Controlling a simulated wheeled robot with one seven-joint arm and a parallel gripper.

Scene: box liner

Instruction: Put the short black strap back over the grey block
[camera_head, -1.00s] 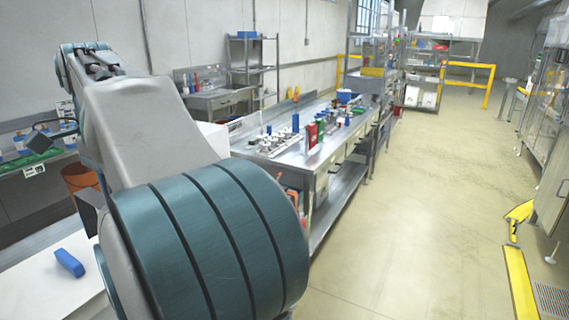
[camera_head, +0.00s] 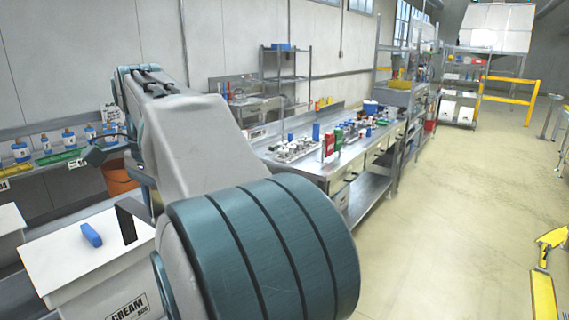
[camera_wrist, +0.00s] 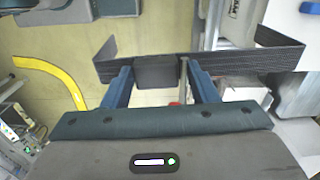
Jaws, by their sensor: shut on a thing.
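My gripper (camera_wrist: 158,70) shows in the wrist view, its two blue fingers shut on the black strap (camera_wrist: 255,60). The strap is a wide, thin band lying crosswise beyond the fingers, both its ends bent. A dark square piece sits between the fingers at the strap; I cannot tell if it is part of it. In the head view my arm hides the gripper, and part of the strap (camera_head: 127,228) shows left of the arm, by a pale box. I cannot single out a separate grey block; the pale box (camera_head: 100,285) carries a "CREAM" label.
A blue object (camera_head: 91,235) lies on the pale box's white top. Another pale box (camera_head: 8,225) stands at the left edge. Bottles and an orange bucket (camera_head: 120,178) are behind. A steel workbench (camera_head: 330,168) with small items stands beyond my arm; open floor lies right.

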